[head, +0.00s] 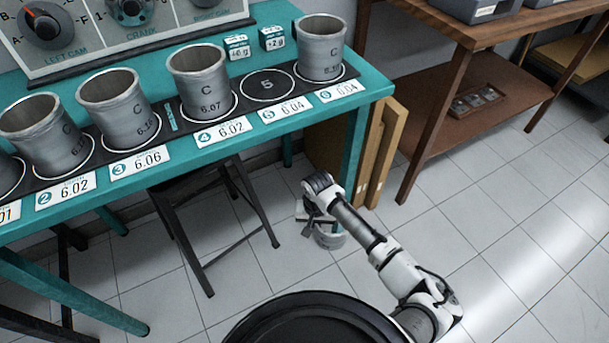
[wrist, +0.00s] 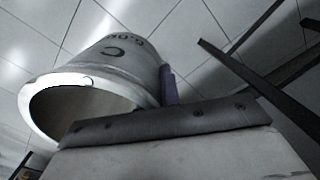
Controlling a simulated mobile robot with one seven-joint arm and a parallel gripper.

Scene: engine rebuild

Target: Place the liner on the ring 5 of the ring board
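A grey cylinder liner (wrist: 125,60) marked C fills the left of the wrist view, its open end towards the camera. My gripper (wrist: 168,85) is at its wall, with one finger against the outside; the other finger is hidden.
Liners stand on the neighbouring rings, one on ring 4 (head: 202,82) and one on the last ring (head: 320,48). Small cubes (head: 272,38) sit behind ring 5. A folding stool (head: 215,215) and leaning boards (head: 385,150) are near my arm; open floor lies at right.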

